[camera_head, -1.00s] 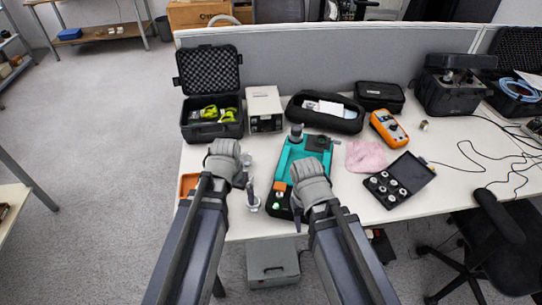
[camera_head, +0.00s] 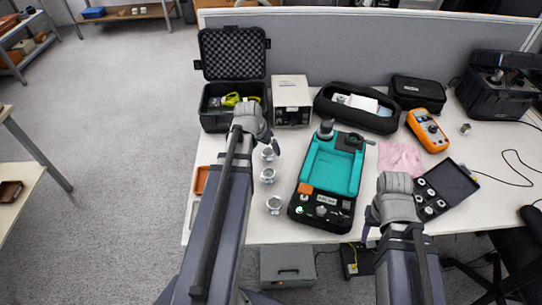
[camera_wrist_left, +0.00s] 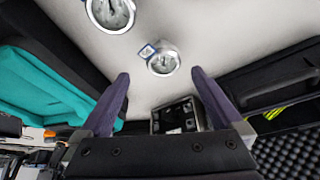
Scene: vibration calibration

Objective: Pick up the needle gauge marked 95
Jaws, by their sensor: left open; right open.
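Three small round needle gauges stand in a column on the white table left of the teal calibrator: a far gauge (camera_head: 268,153), a middle gauge (camera_head: 268,175) and a near gauge (camera_head: 274,203). Two gauges show in the left wrist view, one between and beyond the fingertips (camera_wrist_left: 163,62) and one at the top edge (camera_wrist_left: 110,12). Each has a small tag, but I cannot read which is marked 95. My left gripper (camera_wrist_left: 163,85) is open and empty; in the head view it is beside the far gauge (camera_head: 262,138). My right gripper (camera_head: 384,205) is over the front edge, empty.
The teal calibrator (camera_head: 332,165) stands right of the gauges. An open black case (camera_head: 215,122) and a grey box (camera_head: 292,98) are behind them. An orange tray (camera_head: 202,180) lies left. A pink cloth (camera_head: 402,157) and fittings case (camera_head: 450,185) lie right.

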